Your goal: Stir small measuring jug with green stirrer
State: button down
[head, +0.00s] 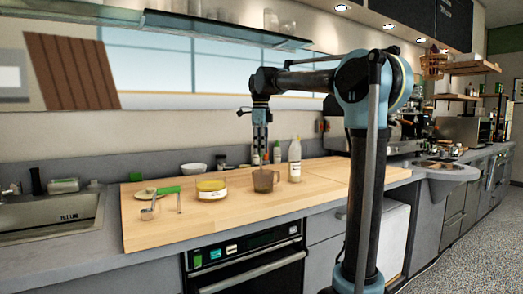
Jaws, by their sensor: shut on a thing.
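A small brownish see-through measuring jug (264,182) with a handle on its right stands upright on the wooden worktop. My gripper (261,157) points straight down just above the jug. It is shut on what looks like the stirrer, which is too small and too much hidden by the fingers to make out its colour. I cannot tell how far its lower end reaches into the jug. A separate green piece (167,190) lies on the worktop at the left, by a metal cup.
The metal cup (147,213) is near the worktop's front left. A white bowl (193,169) is behind. The wooden worktop (215,222) is clear in front.

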jog(key=shift+s, duration=0.6)
jog(key=shift+d, duration=0.15)
jog(key=shift+s+d, duration=0.3)
jog(key=shift+d, duration=0.2)
jog(key=shift+w+d, duration=0.35)
jog(key=shift+d, duration=0.15)
